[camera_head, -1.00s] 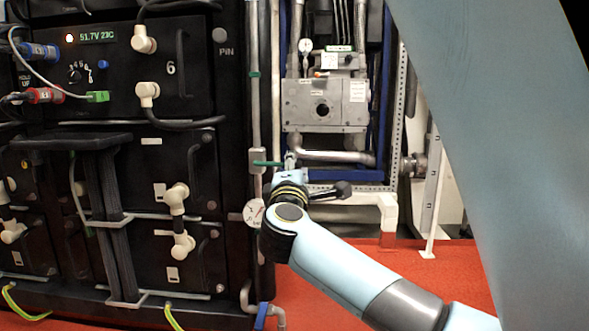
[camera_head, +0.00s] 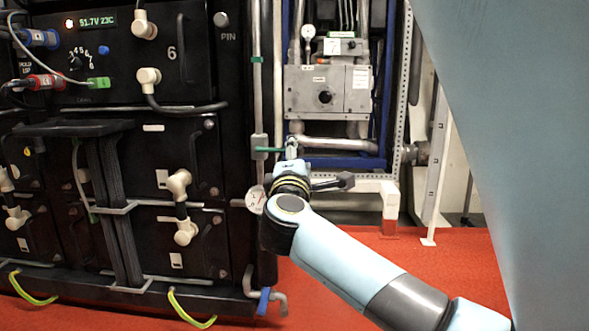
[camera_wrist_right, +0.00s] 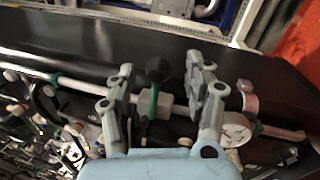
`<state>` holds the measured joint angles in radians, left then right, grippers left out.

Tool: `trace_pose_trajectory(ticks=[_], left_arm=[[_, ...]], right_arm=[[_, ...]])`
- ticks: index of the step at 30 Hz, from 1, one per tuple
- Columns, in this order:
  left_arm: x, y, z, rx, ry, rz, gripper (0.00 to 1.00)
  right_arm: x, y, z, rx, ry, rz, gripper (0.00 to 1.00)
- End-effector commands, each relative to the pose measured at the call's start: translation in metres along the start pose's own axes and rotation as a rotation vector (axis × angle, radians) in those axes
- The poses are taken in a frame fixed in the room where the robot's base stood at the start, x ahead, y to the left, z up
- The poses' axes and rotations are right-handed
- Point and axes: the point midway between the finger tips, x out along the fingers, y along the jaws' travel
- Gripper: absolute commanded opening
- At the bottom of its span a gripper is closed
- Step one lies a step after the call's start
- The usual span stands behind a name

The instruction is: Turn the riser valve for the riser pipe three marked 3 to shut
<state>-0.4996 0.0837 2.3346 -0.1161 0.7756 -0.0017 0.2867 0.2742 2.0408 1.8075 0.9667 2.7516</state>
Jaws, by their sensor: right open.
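The riser valve (camera_head: 259,147) is a grey body on a thin vertical riser pipe (camera_head: 256,95) at the right edge of the black battery rack. Its green lever (camera_head: 270,150) points right, towards my right gripper (camera_head: 291,150). In the right wrist view the green lever (camera_wrist_right: 152,103) ends in a dark knob (camera_wrist_right: 158,70). My right gripper (camera_wrist_right: 160,66) is open there, one finger on each side of the lever, with visible gaps. I cannot read a mark 3 on the pipe. My left gripper is not in view.
A round gauge (camera_head: 256,199) sits on the pipe below the valve, close to my right wrist; it also shows in the right wrist view (camera_wrist_right: 236,129). A blue handle (camera_head: 264,300) is at the pipe's foot. A grey box unit (camera_head: 327,92) stands behind. Red floor (camera_head: 455,262) is open at right.

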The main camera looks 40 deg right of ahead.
Motion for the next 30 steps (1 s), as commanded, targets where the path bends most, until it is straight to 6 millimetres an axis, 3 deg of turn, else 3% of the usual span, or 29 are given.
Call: trace_pose_trajectory(ticks=[9,15,30], left_arm=[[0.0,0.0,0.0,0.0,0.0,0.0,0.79],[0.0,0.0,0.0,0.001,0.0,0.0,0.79],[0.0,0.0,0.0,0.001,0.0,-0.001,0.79]], right_arm=[[-0.071,-0.002,0.0,0.002,-0.002,-0.009,0.53],[-0.1,-0.002,0.0,0.002,-0.002,-0.006,0.53],[-0.108,-0.001,0.0,-0.001,-0.001,-0.003,0.53]])
